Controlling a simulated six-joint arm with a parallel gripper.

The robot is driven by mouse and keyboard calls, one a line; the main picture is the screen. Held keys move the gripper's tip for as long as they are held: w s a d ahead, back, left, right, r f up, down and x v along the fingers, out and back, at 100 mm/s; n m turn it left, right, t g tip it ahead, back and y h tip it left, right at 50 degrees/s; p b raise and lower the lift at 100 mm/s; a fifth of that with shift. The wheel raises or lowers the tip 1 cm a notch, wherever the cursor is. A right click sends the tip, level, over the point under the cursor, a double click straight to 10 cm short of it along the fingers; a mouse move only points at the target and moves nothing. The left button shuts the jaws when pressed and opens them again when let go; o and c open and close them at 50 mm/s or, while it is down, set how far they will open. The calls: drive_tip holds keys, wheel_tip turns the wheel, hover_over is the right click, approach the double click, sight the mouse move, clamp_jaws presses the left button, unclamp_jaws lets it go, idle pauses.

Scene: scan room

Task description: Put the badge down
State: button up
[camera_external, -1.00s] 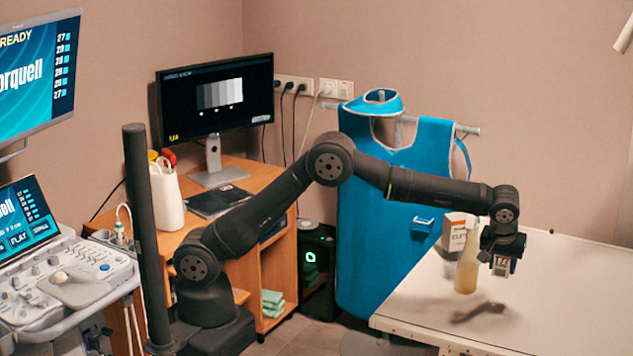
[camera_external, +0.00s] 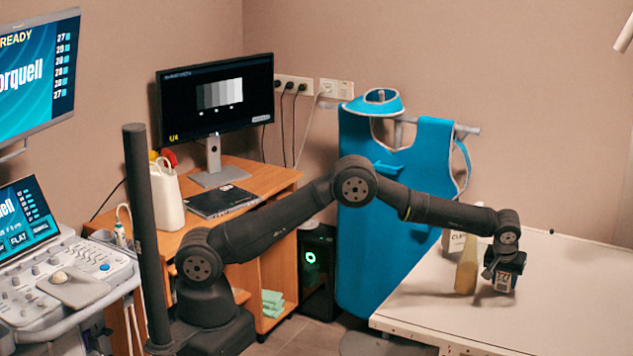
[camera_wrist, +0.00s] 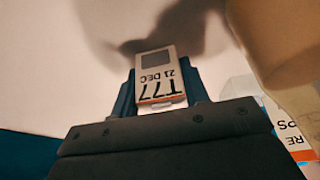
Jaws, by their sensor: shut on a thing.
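The badge (camera_wrist: 160,80) is a small white card with a grey square, the text "T77 21 DEC" and an orange edge. My gripper (camera_wrist: 158,100) is shut on it, one dark finger on each side. In the external view my gripper (camera_external: 503,280) points down at the table, and the badge (camera_external: 502,281) shows between its fingers just above or at the white tabletop (camera_external: 560,310). I cannot tell whether the badge touches the surface.
A yellowish bottle (camera_external: 467,266) stands close to the left of my gripper; it looms at the right in the wrist view (camera_wrist: 285,40). A white box (camera_external: 453,240) with print stands behind it. The tabletop is clear to the right and in front.

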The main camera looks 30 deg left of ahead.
drive_tip(key=shift+f, duration=0.15)
drive_tip(key=o, duration=1)
drive_tip(key=v, duration=1.2)
drive_tip(key=x, duration=1.1)
drive_tip(key=shift+w+f, duration=0.1)
drive_tip(key=shift+f, duration=0.05)
drive_tip(key=shift+w, duration=0.15)
drive_tip(key=shift+r, duration=1.75)
